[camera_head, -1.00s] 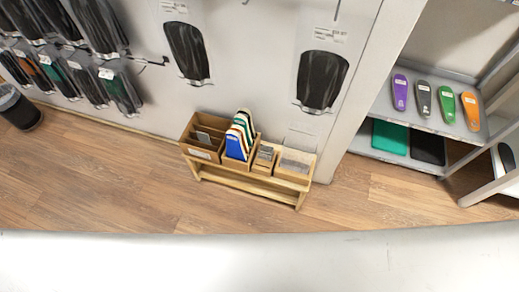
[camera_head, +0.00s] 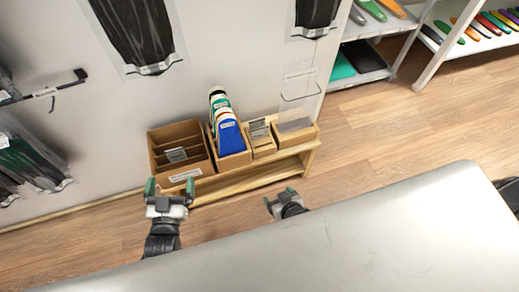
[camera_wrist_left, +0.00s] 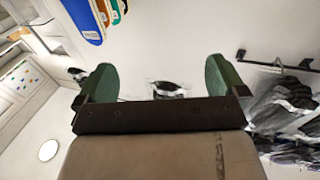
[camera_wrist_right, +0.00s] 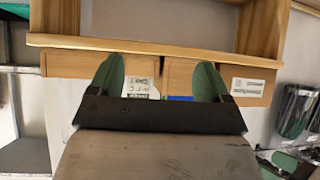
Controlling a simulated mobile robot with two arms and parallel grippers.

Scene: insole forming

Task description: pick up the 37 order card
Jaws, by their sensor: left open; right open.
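In the head view, a brown divided box (camera_head: 152,150) holds a grey card (camera_head: 176,155) with print too small to read. A smaller wooden box (camera_head: 264,147) to its right holds cards (camera_head: 260,128). I cannot tell which card is number 37. My left gripper (camera_head: 170,188) is open and empty, just in front of the divided box. My right gripper (camera_head: 280,198) is open and empty, low in front of the bench's right part. The right wrist view shows its open fingers (camera_wrist_right: 161,78) before labelled box fronts.
Blue, white and green insoles (camera_head: 229,133) stand in a box between the card boxes. The boxes sit on a low wooden bench (camera_head: 235,181) against the wall. Hanging packs (camera_head: 30,160) are at the left. Floor at the right is clear.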

